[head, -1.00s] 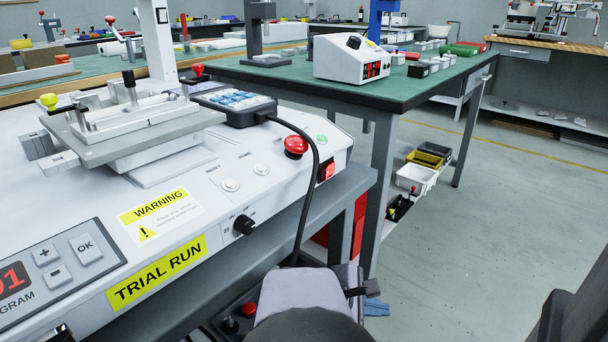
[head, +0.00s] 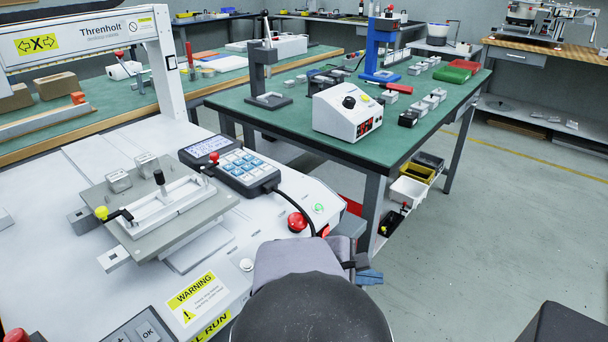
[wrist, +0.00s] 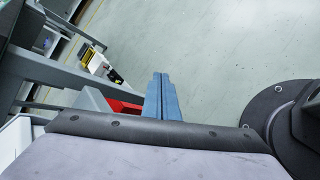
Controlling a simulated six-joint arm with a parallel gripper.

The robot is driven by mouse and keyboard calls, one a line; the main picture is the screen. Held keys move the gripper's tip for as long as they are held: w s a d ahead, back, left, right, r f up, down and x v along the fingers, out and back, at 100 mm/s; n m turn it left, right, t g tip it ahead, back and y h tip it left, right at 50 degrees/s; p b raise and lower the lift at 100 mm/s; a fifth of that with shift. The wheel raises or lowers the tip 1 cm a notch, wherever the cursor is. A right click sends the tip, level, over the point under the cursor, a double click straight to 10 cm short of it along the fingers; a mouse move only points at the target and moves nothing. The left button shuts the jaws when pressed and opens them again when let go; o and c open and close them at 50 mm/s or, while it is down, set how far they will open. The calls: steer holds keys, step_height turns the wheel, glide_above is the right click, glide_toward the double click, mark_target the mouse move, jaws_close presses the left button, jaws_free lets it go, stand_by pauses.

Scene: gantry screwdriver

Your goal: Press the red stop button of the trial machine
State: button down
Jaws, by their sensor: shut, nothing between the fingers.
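The red stop button (head: 297,221) is a round mushroom cap on the right part of the white trial machine's top (head: 80,245), in the head view. A small green button lies just right of it. My gripper (head: 369,277) has blue fingers, shut and empty, to the right of and lower than the red button in the picture, past the machine's right edge. The wrist view shows the shut blue fingers (wrist: 160,97) over the floor. The button is not recognisable there. My arm hides part of the machine's front right edge.
A handheld keypad (head: 232,167) with a black cable lies behind the red button. A clamp fixture (head: 160,215) stands to the left. A green-topped table (head: 300,115) holding a white control box (head: 347,112) stands behind. The floor (head: 480,230) at right is open.

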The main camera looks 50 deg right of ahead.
steer(key=w+a+r+m+t+y+p, duration=0.1)
steer(key=w+a+r+y+p, duration=0.25)
steer(key=a+r+p, duration=1.2)
steer(key=w+a+r+m+t+y+p, duration=0.1)
steer(key=w+a+r+m+y+p, duration=0.35)
steer(key=r+p, duration=1.9)
steer(key=w+a+r+n+t+y+p, duration=0.15)
steer(key=w+a+r+p, duration=0.35)
steer(key=a+r+p, duration=1.45)
steer(key=s+d+f+m+y+b, duration=0.2)
steer(key=s+d+f+m, duration=0.45)
steer(key=d+f, duration=0.3)
steer(key=s+d+f+m+y+b, duration=0.25)
steer(key=s+d+f+m, duration=0.25)
steer(key=d+f+m, duration=0.5)
steer(key=w+d+f+m+t+h+b, duration=0.1)
steer(key=d+m, duration=0.4)
steer(key=m, duration=0.5)
steer(key=w+d+f+m+t+h, duration=0.3)
steer(key=d+f+m, duration=0.3)
steer(key=m, duration=0.4)
steer(key=shift+w+d+f+b, duration=0.15)
steer(key=shift+w+d+b, duration=0.2)
steer(key=shift+w, duration=0.15)
